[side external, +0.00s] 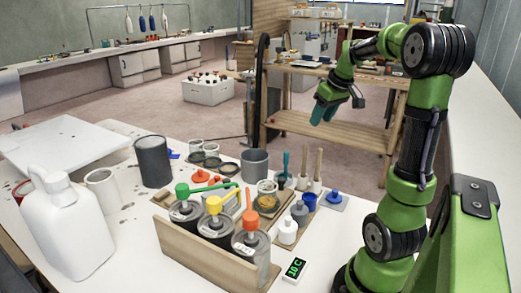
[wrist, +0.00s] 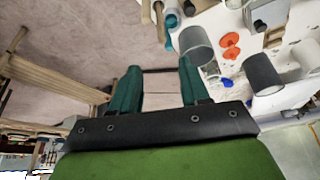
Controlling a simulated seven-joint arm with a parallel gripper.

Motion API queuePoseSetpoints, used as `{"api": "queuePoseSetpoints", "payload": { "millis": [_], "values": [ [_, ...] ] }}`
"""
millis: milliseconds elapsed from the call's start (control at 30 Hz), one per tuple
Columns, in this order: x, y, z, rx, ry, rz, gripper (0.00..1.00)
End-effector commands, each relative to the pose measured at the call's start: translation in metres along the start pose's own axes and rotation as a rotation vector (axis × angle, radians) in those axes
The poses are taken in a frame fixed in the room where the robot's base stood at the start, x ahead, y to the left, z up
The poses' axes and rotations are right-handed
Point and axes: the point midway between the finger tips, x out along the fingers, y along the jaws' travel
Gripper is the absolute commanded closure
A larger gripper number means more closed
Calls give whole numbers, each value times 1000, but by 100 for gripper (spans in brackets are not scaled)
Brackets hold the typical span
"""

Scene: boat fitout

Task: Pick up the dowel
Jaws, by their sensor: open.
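Two upright wooden rods stand side by side near the far edge of the white worktop, a left one (side external: 304,165) and a right one (side external: 318,168). I cannot tell which of them is the dowel, or whether they are brush handles. Two wooden rods also show at the top of the wrist view, one (wrist: 146,11) beside the other (wrist: 160,22). My gripper (side external: 323,112) is raised above and beyond the rods, clear of the worktop. Its teal fingers (wrist: 160,78) are apart with nothing between them.
A wooden rack (side external: 205,255) holds several dark jars with green, yellow and orange tops. A grey cup (side external: 254,165), small bottles and a teal-handled brush (side external: 285,163) stand close to the rods. A wooden shelf unit (side external: 335,125) stands behind my gripper.

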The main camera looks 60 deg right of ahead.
Motion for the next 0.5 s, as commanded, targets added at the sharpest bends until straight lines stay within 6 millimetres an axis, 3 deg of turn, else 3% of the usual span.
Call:
{"api": "queuePoseSetpoints", "payload": {
  "millis": [500],
  "values": [
    [101, -1, 1, 0, -3, -2, 54]
  ]
}}
